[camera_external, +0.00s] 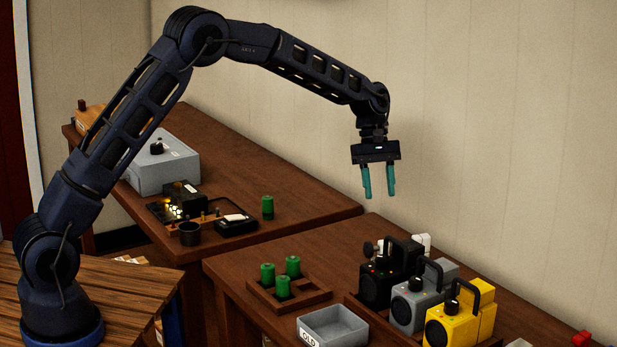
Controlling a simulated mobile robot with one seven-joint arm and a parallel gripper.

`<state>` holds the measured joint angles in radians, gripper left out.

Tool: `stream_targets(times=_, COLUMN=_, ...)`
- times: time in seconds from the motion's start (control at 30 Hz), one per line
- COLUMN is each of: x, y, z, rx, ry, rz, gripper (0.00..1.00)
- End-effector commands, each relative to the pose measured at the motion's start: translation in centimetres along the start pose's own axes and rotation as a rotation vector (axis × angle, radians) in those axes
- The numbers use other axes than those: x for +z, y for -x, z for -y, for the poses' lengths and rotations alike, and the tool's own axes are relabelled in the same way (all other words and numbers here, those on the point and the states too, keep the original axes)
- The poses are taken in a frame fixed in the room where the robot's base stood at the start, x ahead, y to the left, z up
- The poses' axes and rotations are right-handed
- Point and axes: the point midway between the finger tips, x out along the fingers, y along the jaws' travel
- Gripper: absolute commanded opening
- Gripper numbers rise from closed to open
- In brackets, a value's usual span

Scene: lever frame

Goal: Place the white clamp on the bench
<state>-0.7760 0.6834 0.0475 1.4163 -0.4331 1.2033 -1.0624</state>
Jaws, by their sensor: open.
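My gripper (379,195) hangs open and empty, pointing down, in the air above the back edge of the right-hand wooden bench (235,275). Its two teal fingers are apart and touch nothing. A small white object (421,242) shows behind the black box-shaped device on the right-hand bench, below and to the right of my gripper. It is partly hidden, and I cannot tell whether it is the white clamp. Another white object (518,343) is cut off at the bottom edge.
Black (376,287), grey (408,307) and yellow (458,325) handled devices stand in a row. Green cylinders sit in a wooden tray (318,296) beside a grey bin (333,325). The left bench (290,195) holds a grey box (165,168) and a loose green cylinder (267,207).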

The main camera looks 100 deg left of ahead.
Motion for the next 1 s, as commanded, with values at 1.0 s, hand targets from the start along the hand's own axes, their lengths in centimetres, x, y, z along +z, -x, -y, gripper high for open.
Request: stream_targets(times=1.0, x=23.4, y=8.1, z=14.1, rx=0.003, ry=-0.646, rz=-0.144, gripper=0.43)
